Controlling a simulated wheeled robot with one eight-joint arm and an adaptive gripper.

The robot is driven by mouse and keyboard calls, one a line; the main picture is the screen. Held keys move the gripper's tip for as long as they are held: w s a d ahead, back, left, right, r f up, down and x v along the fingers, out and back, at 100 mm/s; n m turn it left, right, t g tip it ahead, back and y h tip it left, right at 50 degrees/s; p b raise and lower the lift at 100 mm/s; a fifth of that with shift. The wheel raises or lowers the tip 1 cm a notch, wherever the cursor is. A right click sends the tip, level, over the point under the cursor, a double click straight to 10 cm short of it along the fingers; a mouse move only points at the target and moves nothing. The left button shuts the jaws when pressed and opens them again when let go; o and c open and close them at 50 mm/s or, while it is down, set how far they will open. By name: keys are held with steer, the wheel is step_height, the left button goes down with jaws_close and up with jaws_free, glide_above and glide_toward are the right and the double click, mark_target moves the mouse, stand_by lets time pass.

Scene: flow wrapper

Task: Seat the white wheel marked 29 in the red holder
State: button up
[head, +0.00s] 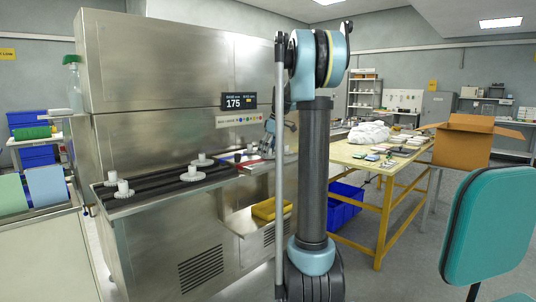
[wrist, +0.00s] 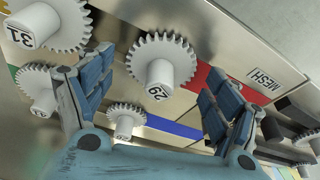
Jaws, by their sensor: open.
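The white toothed wheel marked 29 (wrist: 160,68) shows in the middle of the wrist view, its hub facing the camera. My gripper (wrist: 158,78) is open, with one blue finger on each side of this wheel and visible gaps between. A red strip (wrist: 254,92), which looks like the red holder, shows behind and to the right of the wheel. I cannot tell whether the wheel touches it. In the head view a red piece (head: 252,168) lies on the machine's bench, below my gripper (head: 270,138). I cannot make out wheel 29 there.
A wheel marked 31 (wrist: 40,28) and other white wheels (wrist: 126,121) stand close to the left finger. A blue strip (wrist: 174,126) and a MESH label (wrist: 265,84) are near. Several white wheels (head: 192,173) stand on the dark rails; the steel cabinet (head: 165,90) rises behind.

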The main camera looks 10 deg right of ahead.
steer(key=v, duration=1.2)
steer(key=s+a+f+m, duration=0.15)
steer(key=s+f, duration=0.25)
steer(key=s, duration=0.4)
steer(key=s+a+f+m+h, duration=0.1)
steer(key=s+f+m, duration=0.1)
steer(key=s+f, duration=0.35)
steer(key=s+a+f+m, duration=0.1)
steer(key=s+f+m, duration=0.15)
steer(key=s, duration=0.75)
steer(key=s+f+m+h, duration=0.1)
steer(key=s+f+m, duration=0.3)
steer(key=s+f, duration=1.4)
step_height(320, 180, down, 4)
steer(key=shift+s+d+r, duration=0.1)
steer(key=shift+s+d, duration=0.2)
